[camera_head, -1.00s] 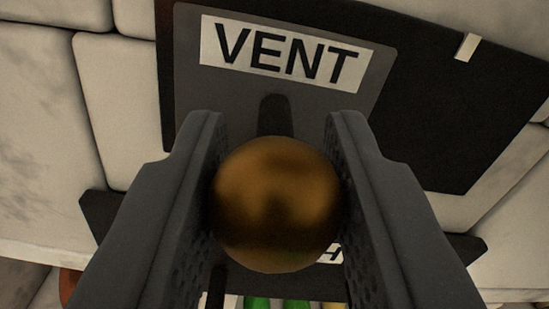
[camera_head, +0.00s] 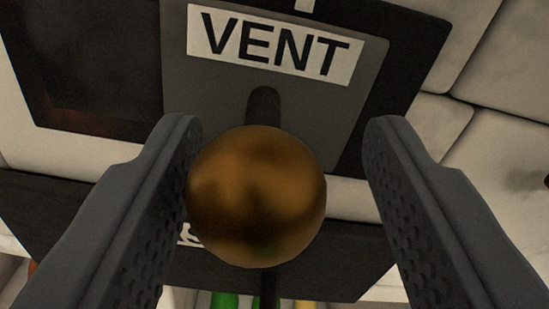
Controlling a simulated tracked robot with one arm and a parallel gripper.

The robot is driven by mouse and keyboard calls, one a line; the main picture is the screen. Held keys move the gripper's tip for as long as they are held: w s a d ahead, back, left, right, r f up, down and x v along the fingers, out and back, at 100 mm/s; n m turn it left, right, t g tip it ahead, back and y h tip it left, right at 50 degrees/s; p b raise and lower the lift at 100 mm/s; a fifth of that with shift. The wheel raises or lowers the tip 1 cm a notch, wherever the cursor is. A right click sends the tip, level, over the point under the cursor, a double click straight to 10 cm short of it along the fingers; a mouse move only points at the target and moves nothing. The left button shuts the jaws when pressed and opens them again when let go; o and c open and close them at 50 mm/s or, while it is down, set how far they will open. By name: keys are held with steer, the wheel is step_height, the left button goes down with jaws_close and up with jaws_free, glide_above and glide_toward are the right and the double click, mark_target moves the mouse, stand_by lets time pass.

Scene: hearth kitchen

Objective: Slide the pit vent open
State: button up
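The vent plate (camera_head: 215,85) is a grey sliding panel with a white VENT label (camera_head: 276,46). It sits at the right end of a black frame (camera_head: 415,50). To its left the dark opening (camera_head: 90,70) is uncovered, with a faint reddish glow low inside. A round brass knob (camera_head: 257,195) sticks out from the plate on a dark stem. My gripper (camera_head: 282,125) is open around the knob. The knob is close to the left finger, and I cannot tell whether they touch. A clear gap shows between the knob and the right finger.
A white mark (camera_head: 304,5) is on the frame above the plate. Pale stone blocks (camera_head: 500,150) surround the frame. A dark ledge (camera_head: 345,250) with partly hidden lettering lies below, with green and yellow things under it.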

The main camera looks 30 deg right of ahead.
steer(key=shift+a, duration=0.15)
steer(key=shift+a, duration=0.1)
steer(key=p+v, duration=0.1)
steer(key=v, duration=1.2)
steer(key=shift+s+p, duration=0.35)
steer(key=shift+p, duration=0.05)
